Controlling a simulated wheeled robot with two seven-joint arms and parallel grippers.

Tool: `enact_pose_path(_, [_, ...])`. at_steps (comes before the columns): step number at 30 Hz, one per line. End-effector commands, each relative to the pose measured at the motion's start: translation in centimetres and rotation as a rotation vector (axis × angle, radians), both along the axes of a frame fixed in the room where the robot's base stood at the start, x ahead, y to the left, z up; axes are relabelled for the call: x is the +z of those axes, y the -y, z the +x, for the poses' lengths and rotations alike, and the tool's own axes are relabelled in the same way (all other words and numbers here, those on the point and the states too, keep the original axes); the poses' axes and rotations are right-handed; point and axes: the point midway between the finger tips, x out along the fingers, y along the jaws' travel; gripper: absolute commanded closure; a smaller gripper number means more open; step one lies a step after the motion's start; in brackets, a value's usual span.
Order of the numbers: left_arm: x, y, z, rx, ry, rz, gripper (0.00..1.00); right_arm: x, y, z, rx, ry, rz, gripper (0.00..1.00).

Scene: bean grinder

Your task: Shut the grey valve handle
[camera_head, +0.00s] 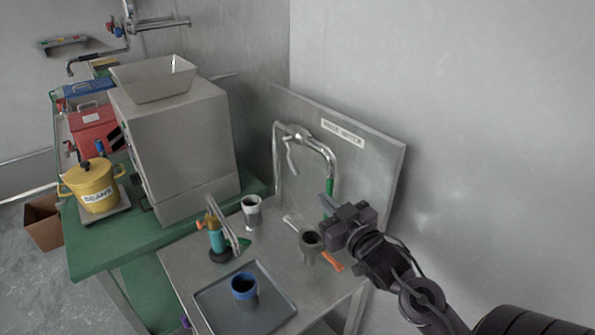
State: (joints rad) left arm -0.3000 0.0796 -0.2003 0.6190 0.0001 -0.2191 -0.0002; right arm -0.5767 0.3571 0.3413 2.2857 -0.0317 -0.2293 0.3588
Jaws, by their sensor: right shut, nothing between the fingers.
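The grey valve handle (290,156) hangs steeply down from the top of the bent metal pipe (322,148) on the back panel. My right gripper (326,206) is shut and empty. In the picture it is below and to the right of the handle, apart from it, close to the green lower part of the pipe (330,187). Whether it touches the pipe, I cannot tell. My left gripper is not in view.
A grey funnel-shaped piece (310,240) with an orange part stands below my right gripper. A metal cup (252,212), a teal bottle (216,238) and a blue cup (244,288) on a tray (272,292) are left of it. The grinder (185,145) stands further left.

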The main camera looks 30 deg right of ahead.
Motion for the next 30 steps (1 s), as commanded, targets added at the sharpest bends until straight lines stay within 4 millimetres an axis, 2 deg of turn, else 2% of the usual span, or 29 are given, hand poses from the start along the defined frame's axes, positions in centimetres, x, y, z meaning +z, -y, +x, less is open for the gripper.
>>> enact_pose_path(3, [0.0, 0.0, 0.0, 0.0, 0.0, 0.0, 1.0, 1.6, 0.6, 0.1, 0.022, 0.072, -0.011, 1.0])
enact_pose_path(8, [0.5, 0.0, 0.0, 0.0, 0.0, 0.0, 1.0, 2.2, 0.7, 1.1, 0.029, 0.092, -0.011, 1.0])
enact_pose_path(23, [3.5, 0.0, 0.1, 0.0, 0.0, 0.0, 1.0, 3.1, 1.3, 10.3, 0.027, 0.09, -0.012, 1.0])
enact_pose_path(30, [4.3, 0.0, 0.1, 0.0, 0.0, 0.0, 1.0, 0.7, 1.7, 12.4, 0.025, 0.086, -0.011, 1.0])
